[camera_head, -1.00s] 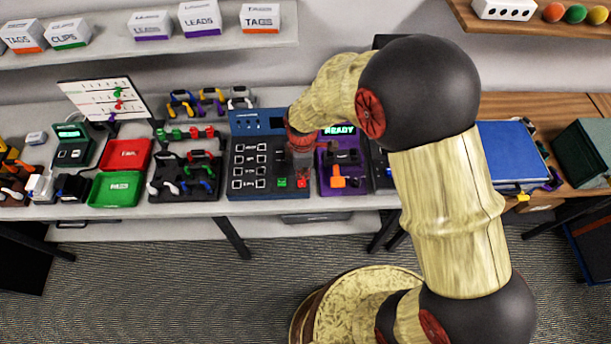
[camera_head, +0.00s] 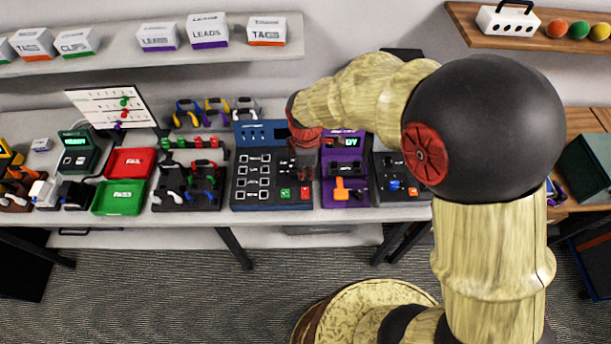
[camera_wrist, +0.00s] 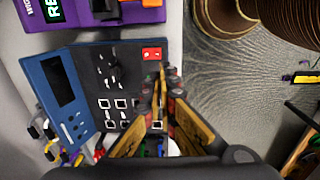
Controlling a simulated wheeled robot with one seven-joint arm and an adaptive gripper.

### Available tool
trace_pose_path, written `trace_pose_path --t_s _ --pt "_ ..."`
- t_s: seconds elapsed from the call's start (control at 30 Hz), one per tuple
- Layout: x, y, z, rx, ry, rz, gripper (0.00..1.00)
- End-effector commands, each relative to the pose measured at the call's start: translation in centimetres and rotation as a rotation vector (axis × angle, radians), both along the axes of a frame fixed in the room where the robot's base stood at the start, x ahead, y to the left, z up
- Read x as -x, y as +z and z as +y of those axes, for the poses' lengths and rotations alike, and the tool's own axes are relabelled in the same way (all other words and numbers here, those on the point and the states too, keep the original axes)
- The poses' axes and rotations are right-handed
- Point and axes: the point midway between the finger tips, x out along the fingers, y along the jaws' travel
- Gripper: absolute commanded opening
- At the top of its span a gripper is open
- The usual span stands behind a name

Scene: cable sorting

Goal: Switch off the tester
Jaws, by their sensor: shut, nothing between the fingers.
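The tester (camera_head: 262,203) is a dark panel with a blue raised back on the bench; it also shows in the wrist view (camera_wrist: 88,62). Its front right corner carries a green button (camera_head: 286,193) and a red button (camera_head: 305,191). The red button also shows in the wrist view (camera_wrist: 152,54), just beyond my fingertips. My gripper (camera_head: 304,176) is shut and empty, pointing down over the tester's right side. In the wrist view my gripper (camera_wrist: 162,73) is beside the red button; whether it touches cannot be told. The tester's screen (camera_wrist: 59,80) looks dark.
A purple unit (camera_head: 345,196) with an orange lever stands close on the right, and another dark unit (camera_head: 402,191) beyond it. A cable rack (camera_head: 188,202) and green (camera_head: 118,198) and red (camera_head: 130,163) trays lie left. A shelf (camera_head: 150,61) hangs above.

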Motion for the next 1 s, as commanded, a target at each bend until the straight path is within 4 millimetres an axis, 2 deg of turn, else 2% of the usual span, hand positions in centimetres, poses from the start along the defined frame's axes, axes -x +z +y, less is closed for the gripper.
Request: trace_pose_path --t_s 0.27,1.0 --pt "-0.8 -0.6 0.4 -0.002 0.002 -0.034 0.00" --pt "-1.2 0.6 0.6 0.001 0.000 -0.074 0.00"
